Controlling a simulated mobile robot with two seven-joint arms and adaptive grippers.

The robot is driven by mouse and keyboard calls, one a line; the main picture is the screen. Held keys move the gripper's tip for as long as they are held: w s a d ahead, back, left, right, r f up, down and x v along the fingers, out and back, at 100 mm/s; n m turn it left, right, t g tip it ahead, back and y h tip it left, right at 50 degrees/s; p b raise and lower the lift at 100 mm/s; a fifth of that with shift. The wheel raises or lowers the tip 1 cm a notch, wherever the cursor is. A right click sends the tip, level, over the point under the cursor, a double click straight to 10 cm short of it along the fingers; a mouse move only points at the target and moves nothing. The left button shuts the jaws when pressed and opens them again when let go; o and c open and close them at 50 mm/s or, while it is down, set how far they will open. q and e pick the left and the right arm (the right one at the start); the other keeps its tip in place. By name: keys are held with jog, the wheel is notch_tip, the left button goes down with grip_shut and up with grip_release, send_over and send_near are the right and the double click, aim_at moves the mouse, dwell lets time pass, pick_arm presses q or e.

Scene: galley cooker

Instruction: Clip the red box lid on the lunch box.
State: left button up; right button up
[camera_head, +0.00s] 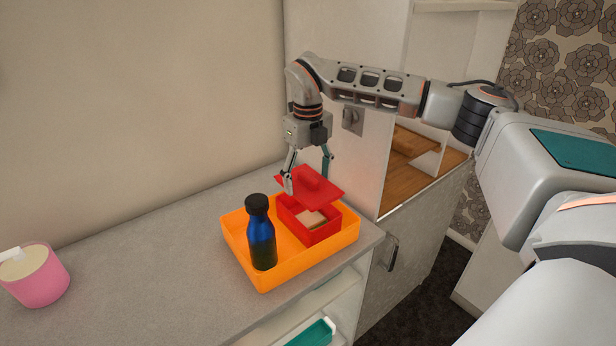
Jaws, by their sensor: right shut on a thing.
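The red box lid (323,192) has a raised grip on top, and my right gripper (308,178) is shut on it from above. The lid hangs over the back part of the open red lunch box (325,235), and the box's front part shows uncovered. Whether the lid touches the back rim I cannot tell. A pale sandwich (312,219) lies inside the box. The box stands in an orange tray (285,275) on the counter. My left gripper is not in view.
A blue bottle (262,238) with a black cap stands in the tray, close to the left of the box. A pink tub (38,277) stands far left on the grey counter (150,265). The counter between them is clear. A cabinet wall (345,165) rises behind the tray.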

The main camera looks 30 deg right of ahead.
aim_at(308, 189)
jog(key=shift+f, duration=0.4)
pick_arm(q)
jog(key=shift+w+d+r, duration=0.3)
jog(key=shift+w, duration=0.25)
pick_arm(e)
jog(key=shift+f, duration=0.25)
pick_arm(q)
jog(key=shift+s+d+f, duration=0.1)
pick_arm(e)
jog(key=shift+f, duration=0.3)
pick_arm(q)
jog(key=shift+b, duration=0.35)
pick_arm(e)
jog(key=shift+f, duration=0.35)
jog(key=shift+f, duration=0.35)
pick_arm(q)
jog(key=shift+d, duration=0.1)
pick_arm(e)
jog(key=shift+f, duration=0.1)
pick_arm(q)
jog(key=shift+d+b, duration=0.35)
pick_arm(e)
jog(key=shift+f, duration=0.7)
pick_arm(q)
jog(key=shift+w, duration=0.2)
pick_arm(e)
jog(key=shift+f, duration=0.2)
